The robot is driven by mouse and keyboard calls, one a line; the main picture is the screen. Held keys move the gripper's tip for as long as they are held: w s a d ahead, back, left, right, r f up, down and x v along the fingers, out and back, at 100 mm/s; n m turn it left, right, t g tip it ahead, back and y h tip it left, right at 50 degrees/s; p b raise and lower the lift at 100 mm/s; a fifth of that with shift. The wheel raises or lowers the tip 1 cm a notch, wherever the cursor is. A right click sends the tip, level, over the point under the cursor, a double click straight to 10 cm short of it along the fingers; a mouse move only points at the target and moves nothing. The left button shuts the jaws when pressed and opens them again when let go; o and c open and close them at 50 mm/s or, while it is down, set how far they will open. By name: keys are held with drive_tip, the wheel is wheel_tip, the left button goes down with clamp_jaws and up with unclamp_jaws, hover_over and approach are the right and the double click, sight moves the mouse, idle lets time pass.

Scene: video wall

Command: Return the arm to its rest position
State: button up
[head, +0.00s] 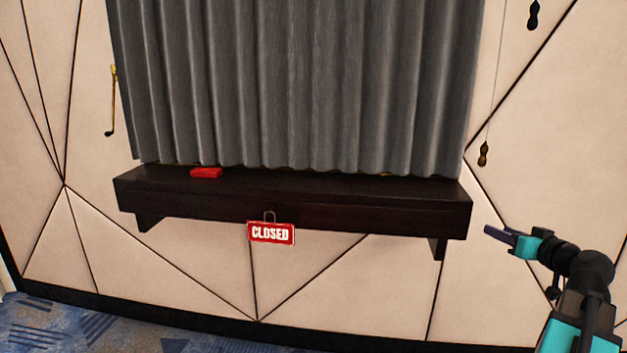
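My gripper (500,235) is at the right of the head view, at the end of my black and teal arm. It points left, in front of the pale wall and right of the dark shelf's end. Its fingers look dark and slim and overlap from this side, so I cannot tell whether they are open or shut. I see nothing hanging from it.
A dark wooden shelf (330,205) juts from the wall beneath a grey curtain (300,85). A red block (206,173) lies on it. A red CLOSED sign (270,233) hangs at its front. Dark cord pulls (483,154) hang at right. Blue carpet (90,330) is clear at lower left.

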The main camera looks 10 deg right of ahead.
drive_tip(key=w+a+f+g+y+p, duration=0.1)
drive_tip(key=w+a+f, duration=0.25)
drive_tip(key=f, duration=0.25)
drive_tip(key=w+a+f+g+y+p, duration=0.1)
drive_tip(key=w+a+f+g, duration=0.1)
drive_tip(key=a+f, duration=0.25)
drive_tip(key=s+a+f+g+y+p, duration=0.1)
drive_tip(key=a+f+g+y+p, duration=0.4)
drive_tip(key=a+f, duration=1.75)
drive_tip(key=s+a+f+n+g+h+p, duration=0.15)
drive_tip(key=s+a+f+g+p, duration=0.5)
drive_tip(key=s+a+f, duration=0.7)
drive_tip(key=s+a+f+n+g+h+p, duration=0.1)
drive_tip(key=s+a+f+g+h, duration=0.1)
drive_tip(key=s, duration=0.7)
drive_tip(key=s+a+f+g+h+p, duration=0.1)
drive_tip(key=s+f+g, duration=0.3)
drive_tip(key=s, duration=0.6)
drive_tip(key=shift+a+n+h+p, duration=0.35)
drive_tip(key=shift+a+h, duration=0.1)
drive_tip(key=shift+a, duration=0.05)
drive_tip(key=shift+w, duration=0.1)
